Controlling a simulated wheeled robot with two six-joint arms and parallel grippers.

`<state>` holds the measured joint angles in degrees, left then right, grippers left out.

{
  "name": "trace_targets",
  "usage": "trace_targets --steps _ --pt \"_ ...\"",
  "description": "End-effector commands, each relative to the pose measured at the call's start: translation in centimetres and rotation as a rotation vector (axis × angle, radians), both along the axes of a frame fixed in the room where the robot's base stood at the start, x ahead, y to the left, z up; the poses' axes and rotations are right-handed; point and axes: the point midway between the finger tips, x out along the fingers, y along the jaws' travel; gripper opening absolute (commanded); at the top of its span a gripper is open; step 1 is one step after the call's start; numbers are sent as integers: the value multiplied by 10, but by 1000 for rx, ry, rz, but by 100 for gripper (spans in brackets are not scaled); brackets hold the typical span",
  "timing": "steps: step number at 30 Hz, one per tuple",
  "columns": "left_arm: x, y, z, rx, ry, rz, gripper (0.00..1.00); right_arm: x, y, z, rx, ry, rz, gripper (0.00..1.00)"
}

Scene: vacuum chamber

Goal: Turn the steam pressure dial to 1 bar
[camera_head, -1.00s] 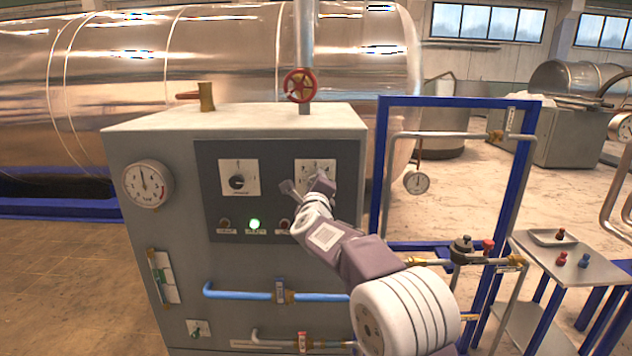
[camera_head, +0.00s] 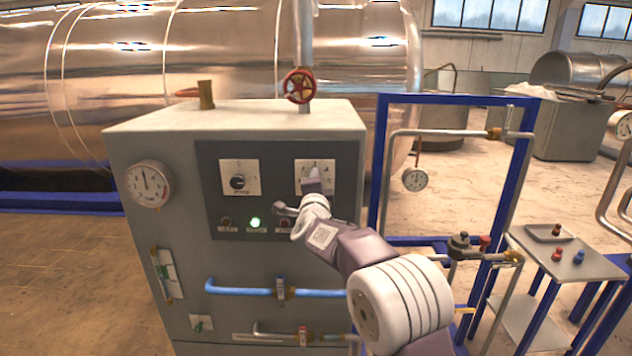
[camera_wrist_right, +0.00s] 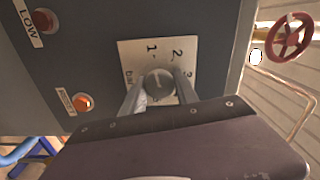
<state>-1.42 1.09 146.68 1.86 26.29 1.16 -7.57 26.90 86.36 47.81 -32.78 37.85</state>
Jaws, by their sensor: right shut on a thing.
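The steam pressure dial is a round grey knob (camera_wrist_right: 158,84) on a white plate (camera_wrist_right: 133,50) printed with 1, 2, 3 and "bar". My right gripper (camera_wrist_right: 159,92) is shut on the knob, one finger on each side. It also shows in the head view (camera_head: 314,178). I cannot read surely where the knob points. My left gripper is not in view.
Left of the dial is another knob (camera_head: 237,182) on a white plate. Below are a lit green lamp (camera_head: 255,222) and other lamps. A pressure gauge (camera_head: 149,184) is at the cabinet's left, a red handwheel (camera_head: 299,86) above. A blue frame (camera_head: 381,150) stands to the right.

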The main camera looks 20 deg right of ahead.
Motion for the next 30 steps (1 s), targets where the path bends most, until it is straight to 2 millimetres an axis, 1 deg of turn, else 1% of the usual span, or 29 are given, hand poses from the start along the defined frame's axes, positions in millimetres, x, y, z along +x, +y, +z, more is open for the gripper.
trace_targets --steps 1,17,18,19,20,30 --pt "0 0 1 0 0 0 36 0 1 -3 -8 10 3 0" --pt "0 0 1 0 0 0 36 0 1 -5 -28 18 3 0" --pt "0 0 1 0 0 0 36 0 1 -5 -28 18 3 44" --pt "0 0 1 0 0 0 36 0 1 -5 -27 17 4 52" --pt "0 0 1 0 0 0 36 0 1 -4 -27 17 4 57" --pt "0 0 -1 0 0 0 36 -2 1 -3 -27 11 2 57"
